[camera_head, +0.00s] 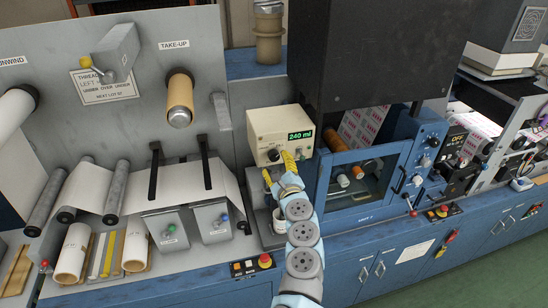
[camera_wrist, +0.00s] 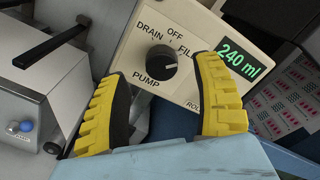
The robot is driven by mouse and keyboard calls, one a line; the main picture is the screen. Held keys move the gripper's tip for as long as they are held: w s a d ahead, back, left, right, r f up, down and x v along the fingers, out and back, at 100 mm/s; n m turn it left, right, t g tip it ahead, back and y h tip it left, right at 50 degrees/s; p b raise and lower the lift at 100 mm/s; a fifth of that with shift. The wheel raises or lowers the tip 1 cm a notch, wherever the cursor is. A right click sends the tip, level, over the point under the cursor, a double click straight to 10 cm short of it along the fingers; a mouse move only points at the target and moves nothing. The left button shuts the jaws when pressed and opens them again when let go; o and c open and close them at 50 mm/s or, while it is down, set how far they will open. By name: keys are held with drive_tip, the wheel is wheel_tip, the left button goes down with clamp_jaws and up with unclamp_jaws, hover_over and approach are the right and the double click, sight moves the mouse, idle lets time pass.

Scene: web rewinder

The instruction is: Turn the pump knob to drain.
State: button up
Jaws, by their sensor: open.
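The cream pump box (camera_head: 264,128) stands at the middle of the machine; its green display (camera_head: 300,135) reads 240 ml. Its black round pump knob (camera_head: 273,155) is on the front face. In the wrist view the knob (camera_wrist: 162,60) sits above the word PUMP, with DRAIN at its upper left, OFF above and FILL, partly covered, at its upper right. A light mark shows on the knob's right side; its exact setting is hard to tell. My gripper (camera_head: 279,169) is open just in front of the box. Its yellow fingers (camera_wrist: 163,105) are spread below and either side of the knob, apart from it.
Left of the box are grey boxes with green and blue knobs (camera_head: 196,222) and black levers (camera_head: 205,160). A blue-framed window (camera_head: 365,180) stands to the right. A cup (camera_head: 283,218) sits below the box.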

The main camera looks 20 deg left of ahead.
sight(275, 158)
drive_tip(key=shift+w+a, duration=0.4)
drive_tip(key=shift+w, duration=0.15)
drive_tip(key=shift+w+a+f+b, duration=0.2)
drive_tip(key=shift+w+a+b, duration=0.15)
drive_tip(key=shift+r+b+x, duration=0.2)
drive_tip(key=shift+b+x, duration=0.2)
drive_tip(key=shift+x, duration=0.6)
drive_tip(key=shift+w+d, duration=0.1)
drive_tip(key=shift+d, duration=0.05)
clamp_jaws()
